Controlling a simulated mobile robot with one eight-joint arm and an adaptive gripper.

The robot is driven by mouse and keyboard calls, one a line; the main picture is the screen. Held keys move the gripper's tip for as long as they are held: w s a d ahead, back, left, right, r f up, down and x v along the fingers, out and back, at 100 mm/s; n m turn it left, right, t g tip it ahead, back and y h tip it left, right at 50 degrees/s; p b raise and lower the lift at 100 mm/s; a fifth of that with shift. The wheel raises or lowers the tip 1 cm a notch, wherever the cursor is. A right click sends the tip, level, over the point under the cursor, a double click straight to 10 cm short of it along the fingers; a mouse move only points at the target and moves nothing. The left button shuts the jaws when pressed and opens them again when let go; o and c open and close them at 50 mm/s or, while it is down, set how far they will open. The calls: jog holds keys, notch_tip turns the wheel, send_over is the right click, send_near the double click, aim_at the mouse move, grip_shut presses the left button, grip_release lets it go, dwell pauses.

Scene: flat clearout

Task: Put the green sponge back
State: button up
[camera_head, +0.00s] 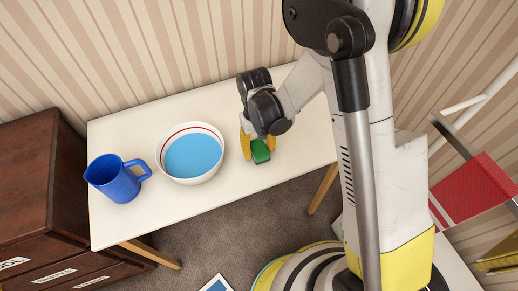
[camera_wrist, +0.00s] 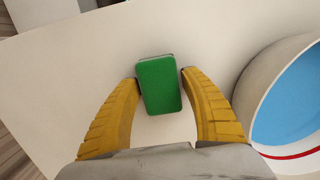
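The green sponge (camera_head: 260,150) is at the white table's front part, right of the bowl. My gripper (camera_head: 257,143) is above the table with its yellow fingers pointing down, one on each side of the sponge. In the wrist view, the sponge (camera_wrist: 160,85) sits between the two fingertips of my gripper (camera_wrist: 161,80), which appear to touch its long sides. Whether the sponge rests on the table or is just above it is hard to tell.
A white bowl with blue inside (camera_head: 193,156) stands close left of my gripper; it also shows in the wrist view (camera_wrist: 262,100). A blue jug (camera_head: 115,180) stands farther left. A dark wooden drawer unit (camera_head: 38,190) is beside the white table (camera_head: 140,222).

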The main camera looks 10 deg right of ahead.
jog(key=shift+o, duration=0.2)
jog(key=shift+r, duration=0.1)
notch_tip(320, 180, up, 12)
jog(key=w+p, duration=0.1)
jog(key=p, duration=0.5)
notch_tip(320, 180, up, 13)
jog(key=m+t, duration=0.1)
jog(key=t, duration=0.3)
send_over(257, 144)
jog(key=s+d, duration=0.4)
jog(key=d, duration=0.3)
jog(key=s+d+r+m+t, duration=0.2)
jog(key=s+d+r+t, duration=0.2)
jog(key=s+d, duration=0.3)
jog(key=shift+s+r+t, duration=0.3)
jog(key=shift+s+r, duration=0.3)
jog(key=shift+r, duration=0.15)
